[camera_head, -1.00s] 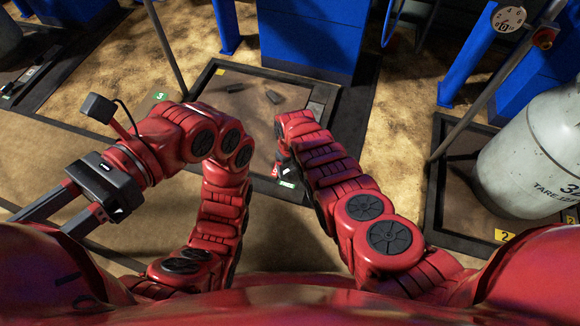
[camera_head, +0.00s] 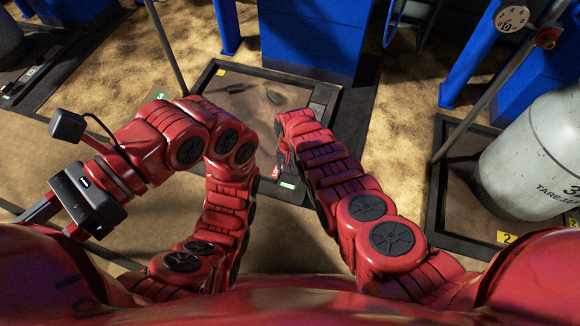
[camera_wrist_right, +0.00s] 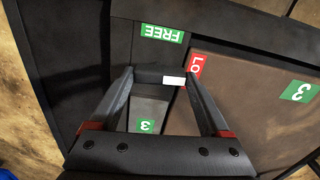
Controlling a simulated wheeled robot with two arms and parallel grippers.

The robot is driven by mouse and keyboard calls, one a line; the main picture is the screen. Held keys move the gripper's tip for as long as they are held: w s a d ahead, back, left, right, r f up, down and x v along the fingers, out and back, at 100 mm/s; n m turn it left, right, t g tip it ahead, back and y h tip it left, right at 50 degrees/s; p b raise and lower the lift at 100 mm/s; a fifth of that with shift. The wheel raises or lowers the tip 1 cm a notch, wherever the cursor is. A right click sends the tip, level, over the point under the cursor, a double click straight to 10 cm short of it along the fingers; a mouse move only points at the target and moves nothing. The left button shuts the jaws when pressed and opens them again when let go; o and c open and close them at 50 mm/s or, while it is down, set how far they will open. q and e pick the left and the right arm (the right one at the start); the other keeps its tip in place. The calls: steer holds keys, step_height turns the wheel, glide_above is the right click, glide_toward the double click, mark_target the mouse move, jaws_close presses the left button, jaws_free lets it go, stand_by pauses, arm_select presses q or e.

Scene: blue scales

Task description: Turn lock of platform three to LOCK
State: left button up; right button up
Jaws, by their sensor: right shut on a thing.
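Platform three (camera_head: 190,115) is a dark framed floor plate with a sandy surface, in the middle of the head view. Its lock handle (camera_wrist_right: 174,81) is a dark bar with a white mark, seen in the right wrist view. My right gripper (camera_wrist_right: 157,78) is shut on this handle; its fingers hide part of it. The white mark lies at the handle's right end, below the green FREE label (camera_wrist_right: 162,33) and beside the partly hidden red LOCK label (camera_wrist_right: 196,65). Green number 3 labels (camera_wrist_right: 299,91) are on the platform. My left gripper (camera_head: 45,218) is open and empty at lower left.
A grey gas cylinder (camera_head: 535,150) stands on the neighbouring platform at right, which bears a yellow 2 label (camera_head: 507,237). Blue cabinets (camera_head: 310,40) and thin poles stand behind. Small dark objects (camera_head: 272,97) lie on platform three.

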steer(key=shift+m, duration=0.7)
steer(key=o, duration=1.2)
